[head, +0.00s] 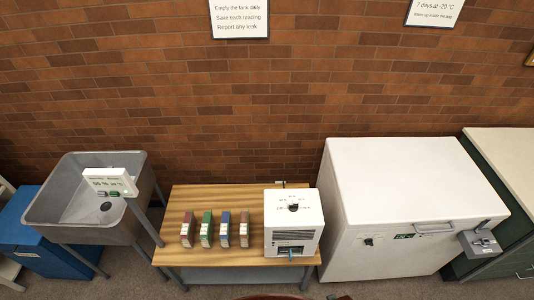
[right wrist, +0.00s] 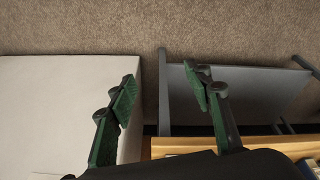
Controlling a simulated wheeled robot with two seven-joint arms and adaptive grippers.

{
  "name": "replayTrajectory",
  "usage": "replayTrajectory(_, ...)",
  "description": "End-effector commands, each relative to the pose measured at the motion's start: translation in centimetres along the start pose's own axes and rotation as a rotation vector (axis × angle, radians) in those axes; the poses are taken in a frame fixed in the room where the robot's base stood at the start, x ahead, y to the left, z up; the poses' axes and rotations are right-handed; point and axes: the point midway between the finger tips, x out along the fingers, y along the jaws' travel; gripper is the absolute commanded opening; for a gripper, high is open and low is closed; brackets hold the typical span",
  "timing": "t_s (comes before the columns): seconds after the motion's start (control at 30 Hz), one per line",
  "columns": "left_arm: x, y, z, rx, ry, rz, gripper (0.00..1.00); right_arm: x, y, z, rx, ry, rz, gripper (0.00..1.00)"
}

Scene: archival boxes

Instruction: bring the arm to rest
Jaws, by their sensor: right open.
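My right gripper (right wrist: 160,78) shows in the right wrist view with its two dark green fingers spread apart. Nothing is between them; behind the gap are carpet and a grey frame leg. The fingers hang over the area between the white freezer (right wrist: 60,105) and the wooden table (right wrist: 285,147). Neither gripper shows in the head view. My left gripper is in no view.
The head view shows the table (head: 205,262) with several coloured boxes (head: 206,229) and a white device (head: 293,222). The white chest freezer (head: 410,180) stands right of it, a grey sink (head: 65,225) left. Carpet (right wrist: 240,30) is clear beyond the fingers.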

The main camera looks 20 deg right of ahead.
Motion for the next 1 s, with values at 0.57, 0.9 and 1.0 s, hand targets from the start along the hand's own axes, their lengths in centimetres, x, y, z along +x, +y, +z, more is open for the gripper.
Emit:
replayTrajectory(0.57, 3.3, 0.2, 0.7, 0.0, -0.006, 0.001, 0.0, 18.4, -2.6, 22.9, -0.061, -0.123, -0.033, 0.46)
replayTrajectory(0.9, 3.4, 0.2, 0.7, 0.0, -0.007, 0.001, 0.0, 18.8, -2.5, 25.2, -0.068, -0.131, -0.035, 0.46)
replayTrajectory(1.0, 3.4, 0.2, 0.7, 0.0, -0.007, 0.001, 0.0, 18.8, -2.5, 25.2, -0.068, -0.131, -0.035, 0.46)
